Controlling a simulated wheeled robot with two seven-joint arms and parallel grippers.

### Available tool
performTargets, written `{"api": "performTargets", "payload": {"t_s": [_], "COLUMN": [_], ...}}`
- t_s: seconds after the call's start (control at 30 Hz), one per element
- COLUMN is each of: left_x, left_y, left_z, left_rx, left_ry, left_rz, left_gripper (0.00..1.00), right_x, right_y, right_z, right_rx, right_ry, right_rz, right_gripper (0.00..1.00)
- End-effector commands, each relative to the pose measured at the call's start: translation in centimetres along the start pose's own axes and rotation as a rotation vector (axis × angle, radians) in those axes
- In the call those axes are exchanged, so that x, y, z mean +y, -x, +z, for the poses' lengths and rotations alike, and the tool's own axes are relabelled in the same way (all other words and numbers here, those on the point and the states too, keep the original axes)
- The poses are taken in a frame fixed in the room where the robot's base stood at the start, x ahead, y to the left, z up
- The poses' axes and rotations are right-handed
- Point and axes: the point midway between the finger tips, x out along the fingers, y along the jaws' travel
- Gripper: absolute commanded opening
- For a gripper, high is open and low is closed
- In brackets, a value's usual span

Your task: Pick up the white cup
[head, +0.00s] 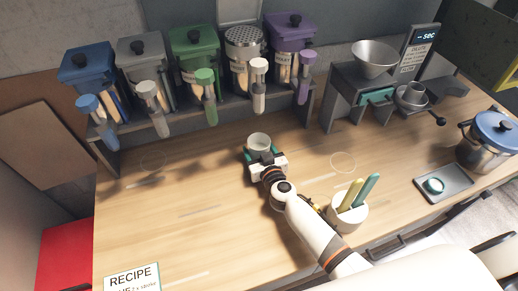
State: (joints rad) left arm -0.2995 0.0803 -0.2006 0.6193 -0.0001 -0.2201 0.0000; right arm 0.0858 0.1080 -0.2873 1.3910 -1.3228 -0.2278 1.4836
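A small whitish cup (259,141) stands upright near the middle of the wooden counter. My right gripper (262,153) reaches it from the front, with a teal fingertip showing on each side of the cup. The gripper body hides the cup's lower part. I cannot tell whether the fingers press on the cup or stand slightly apart from it. A larger white container (348,217) with yellow and teal handles stands to the right, beside my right forearm. My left gripper is not in view.
A rack (230,107) with several coloured jars and hanging scoops lines the back. A funnel (375,56) and a grey stand are at the back right. A blue-lidded pot (490,142) and a dark tray (459,189) are at the right.

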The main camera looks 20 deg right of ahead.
Motion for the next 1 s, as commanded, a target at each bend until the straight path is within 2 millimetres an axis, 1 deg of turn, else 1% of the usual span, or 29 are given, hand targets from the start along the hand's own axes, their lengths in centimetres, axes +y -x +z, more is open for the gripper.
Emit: {"api": "performTargets", "payload": {"t_s": [0.03,0.13,0.17,0.43,0.63,0.8,1.0], "left_x": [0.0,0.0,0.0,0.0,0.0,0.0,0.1], "left_y": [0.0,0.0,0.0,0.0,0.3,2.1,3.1], "left_z": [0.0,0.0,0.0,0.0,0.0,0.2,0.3], "left_rx": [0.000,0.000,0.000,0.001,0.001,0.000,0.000], "left_ry": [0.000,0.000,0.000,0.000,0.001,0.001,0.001], "left_rz": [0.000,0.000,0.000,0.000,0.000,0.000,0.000], "left_gripper": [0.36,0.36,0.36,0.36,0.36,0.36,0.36], "right_x": [0.0,0.0,0.0,0.0,0.0,0.0,0.0], "right_y": [0.0,0.0,0.0,0.1,0.5,1.0,1.5], "right_z": [0.0,0.0,0.0,0.1,0.8,3.9,7.4], "right_rx": [0.000,0.000,-0.001,0.000,-0.001,-0.004,-0.004], "right_ry": [0.000,0.000,0.000,0.000,0.000,0.000,0.001], "right_rz": [0.000,0.000,0.000,0.000,0.000,0.001,0.002], "right_gripper": [0.58,0.42,0.40,0.40,0.40,0.40,0.40]}}
